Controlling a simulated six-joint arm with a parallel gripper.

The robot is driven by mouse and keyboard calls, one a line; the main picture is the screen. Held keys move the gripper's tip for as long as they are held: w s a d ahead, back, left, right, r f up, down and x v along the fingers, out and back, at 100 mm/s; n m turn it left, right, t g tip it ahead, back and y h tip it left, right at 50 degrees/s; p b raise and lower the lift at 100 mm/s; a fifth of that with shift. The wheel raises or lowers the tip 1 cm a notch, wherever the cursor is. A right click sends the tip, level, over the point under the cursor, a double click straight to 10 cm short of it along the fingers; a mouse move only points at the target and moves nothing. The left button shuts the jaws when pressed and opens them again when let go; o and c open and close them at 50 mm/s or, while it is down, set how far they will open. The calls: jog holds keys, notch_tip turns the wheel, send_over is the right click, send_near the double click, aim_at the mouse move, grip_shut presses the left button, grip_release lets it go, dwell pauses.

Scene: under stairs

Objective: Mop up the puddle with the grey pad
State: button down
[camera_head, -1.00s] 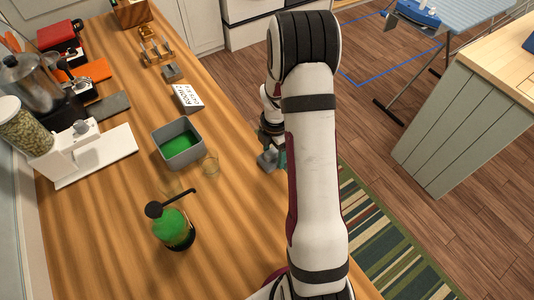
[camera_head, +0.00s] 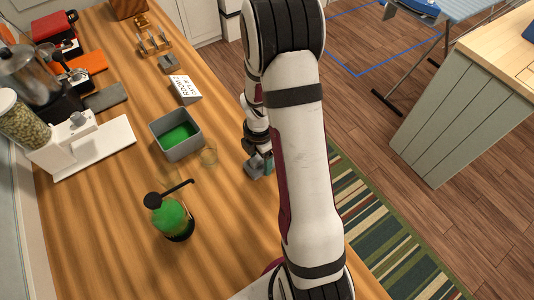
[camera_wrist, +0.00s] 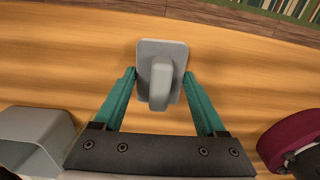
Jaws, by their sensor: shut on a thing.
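My gripper (camera_wrist: 160,76) has its teal fingers shut on the grey pad (camera_wrist: 160,47), one on each side of its upright handle. In the head view the gripper (camera_head: 263,157) and pad (camera_head: 254,169) are by the counter's right edge, partly behind my arm. The pad is at or just above the wood; I cannot tell if it touches. A faint clear round patch (camera_head: 208,156) with a pale outline lies left of the pad, beside the grey bin. It may be the puddle or a clear glass; I cannot tell. Another faint patch shows near the bottle.
The grey bin (camera_head: 153,127) with green inside stands left of the gripper. A green bottle (camera_head: 173,216) with a dark spout stands nearer. A small sign (camera_head: 186,88) is behind the bin. The wood between bottle and pad is mostly clear.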

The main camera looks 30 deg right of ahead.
aim_at(247, 170)
jog(key=shift+a, duration=2.1)
jog(key=shift+s+a, duration=0.15)
jog(key=shift+a, duration=0.05)
jog(key=shift+s, duration=1.3)
jog(key=shift+d, duration=5.05)
notch_tip(247, 170, up, 8)
